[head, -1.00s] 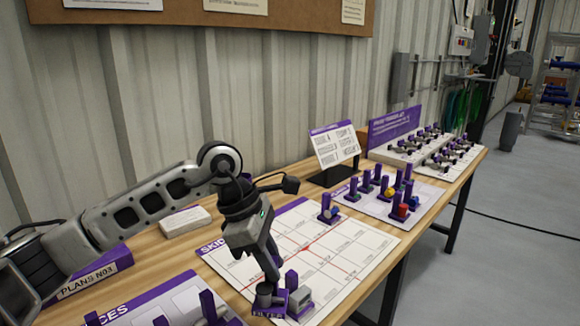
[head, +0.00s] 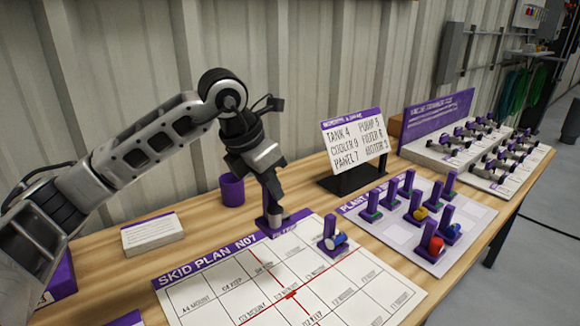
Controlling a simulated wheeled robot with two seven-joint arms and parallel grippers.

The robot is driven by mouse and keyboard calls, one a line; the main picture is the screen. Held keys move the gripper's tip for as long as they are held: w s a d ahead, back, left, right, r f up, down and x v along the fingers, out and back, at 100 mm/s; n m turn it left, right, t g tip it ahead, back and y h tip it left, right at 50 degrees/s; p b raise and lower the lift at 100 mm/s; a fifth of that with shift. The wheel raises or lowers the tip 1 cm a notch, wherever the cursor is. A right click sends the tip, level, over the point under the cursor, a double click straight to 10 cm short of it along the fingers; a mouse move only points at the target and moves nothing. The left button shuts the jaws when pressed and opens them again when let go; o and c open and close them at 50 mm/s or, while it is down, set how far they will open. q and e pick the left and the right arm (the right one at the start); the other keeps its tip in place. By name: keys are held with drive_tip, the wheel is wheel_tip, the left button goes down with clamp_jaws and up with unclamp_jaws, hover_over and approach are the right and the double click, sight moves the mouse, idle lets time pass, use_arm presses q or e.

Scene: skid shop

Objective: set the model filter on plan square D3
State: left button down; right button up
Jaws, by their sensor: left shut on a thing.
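My left gripper (head: 270,198) is shut on the model filter (head: 275,217), a small light-coloured piece on a purple base with a label that seems to read FILTER. It is at the back edge of the skid plan (head: 195,295), by the purple title strip; I cannot tell if its base touches. The plan is a white sheet with a grid of labelled squares and red lines. Its near part is cut off by the picture's lower edge, and I cannot make out square D3. My right gripper is not in view.
A blue-and-white model on a purple stand (head: 333,238) occupies the plan's back right. To the right, a board (head: 470,215) holds several upright models. A purple cup (head: 232,190), a white block (head: 152,234) and a sign (head: 354,140) stand along the back.

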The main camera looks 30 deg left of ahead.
sight(271, 207)
use_arm(q)
drive_tip(key=shift+w, duration=0.1)
drive_tip(key=shift+f, duration=0.2)
drive_tip(key=shift+f+b, duration=0.7)
drive_tip(key=shift+b, duration=0.1)
wheel_tip(271, 207, down, 3)
drive_tip(key=shift+r+b, duration=0.1)
drive_tip(key=shift+b, duration=1)
drive_tip(key=shift+f+b, duration=0.3)
drive_tip(key=shift+f, duration=0.15)
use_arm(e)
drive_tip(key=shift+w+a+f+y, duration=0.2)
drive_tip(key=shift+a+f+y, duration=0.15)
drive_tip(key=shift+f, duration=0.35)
use_arm(q)
drive_tip(key=shift+r, duration=0.1)
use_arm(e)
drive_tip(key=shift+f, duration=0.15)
use_arm(q)
drive_tip(key=shift+f+b, duration=2.2)
drive_tip(key=shift+f, duration=0.6)
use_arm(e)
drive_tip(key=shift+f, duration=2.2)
